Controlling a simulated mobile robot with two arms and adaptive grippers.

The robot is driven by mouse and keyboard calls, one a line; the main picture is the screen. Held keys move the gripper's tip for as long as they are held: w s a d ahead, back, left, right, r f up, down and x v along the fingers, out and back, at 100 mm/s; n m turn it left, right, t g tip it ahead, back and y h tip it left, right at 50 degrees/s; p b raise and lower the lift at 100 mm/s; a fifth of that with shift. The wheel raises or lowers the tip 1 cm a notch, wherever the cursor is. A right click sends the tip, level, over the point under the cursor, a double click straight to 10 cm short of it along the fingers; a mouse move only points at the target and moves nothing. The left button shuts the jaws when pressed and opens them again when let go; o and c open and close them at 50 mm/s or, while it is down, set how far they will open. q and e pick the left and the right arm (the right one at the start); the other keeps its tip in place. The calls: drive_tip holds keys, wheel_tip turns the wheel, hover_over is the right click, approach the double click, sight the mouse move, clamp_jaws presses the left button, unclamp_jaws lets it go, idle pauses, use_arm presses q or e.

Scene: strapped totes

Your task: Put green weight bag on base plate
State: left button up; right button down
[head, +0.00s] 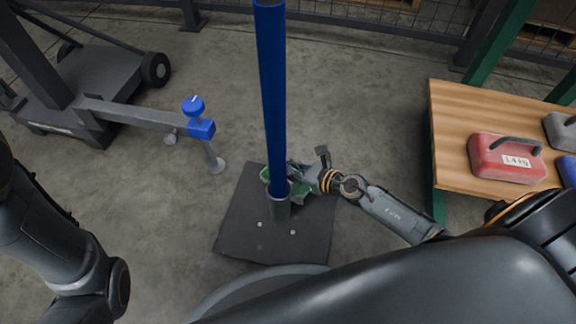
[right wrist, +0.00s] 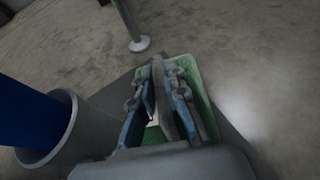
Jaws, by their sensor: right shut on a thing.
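The green weight bag (head: 304,187) is at the far side of the dark base plate (head: 246,222), beside and partly behind the blue post. It is partly hidden by my right gripper (head: 294,174). In the right wrist view the green bag (right wrist: 206,92) is under the fingers of my right gripper (right wrist: 160,85), which are shut on its grey handle. The bag is over the plate, but I cannot tell whether it touches it. My left arm shows at the left, but its gripper is out of view.
The blue post (head: 272,90) stands in a grey socket (head: 280,208) on the plate. A wooden table (head: 460,110) at the right holds a red weight (head: 505,158) and other weights. A wheeled frame (head: 120,112) with a blue knob stands at the left.

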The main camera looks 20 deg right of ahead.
drive_tip(key=shift+w+f+b, duration=0.1)
drive_tip(key=shift+f+b, duration=0.45)
drive_tip(key=shift+f, duration=0.4)
drive_tip(key=shift+f, duration=0.1)
drive_tip(key=c, duration=1.4)
unclamp_jaws()
drive_tip(key=shift+f, duration=0.15)
drive_tip(key=p+v, duration=0.1)
drive_tip(key=v, duration=1.1)
drive_tip(key=shift+p, duration=0.4)
